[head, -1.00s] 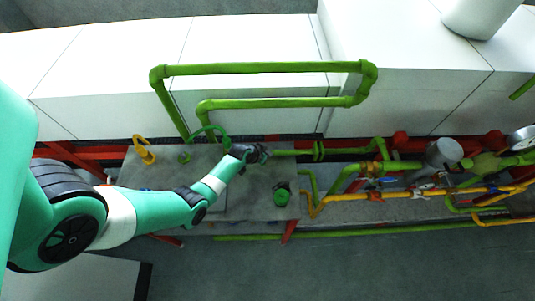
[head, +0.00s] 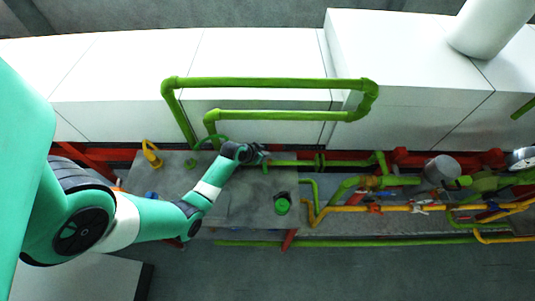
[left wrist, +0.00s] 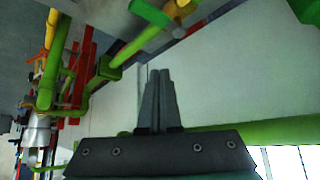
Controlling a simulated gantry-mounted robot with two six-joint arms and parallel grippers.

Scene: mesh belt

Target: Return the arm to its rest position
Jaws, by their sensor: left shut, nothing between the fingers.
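My left arm comes in from the left in the head view. Its gripper (head: 262,157) is above the back part of the grey slab, close in the picture to the green pipework. In the left wrist view the two fingers of this gripper (left wrist: 159,75) are together with nothing between them. A green pipe (left wrist: 270,132) passes behind the gripper there. My right gripper is in neither view.
A grey slab (head: 240,205) bears a green fitting (head: 282,205) and a yellow hook-shaped pipe (head: 151,154). A tall green pipe loop (head: 270,84) stands before white cabinets (head: 115,65). Yellow pipes (head: 350,208) run at the right. The floor (head: 350,275) in front is clear.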

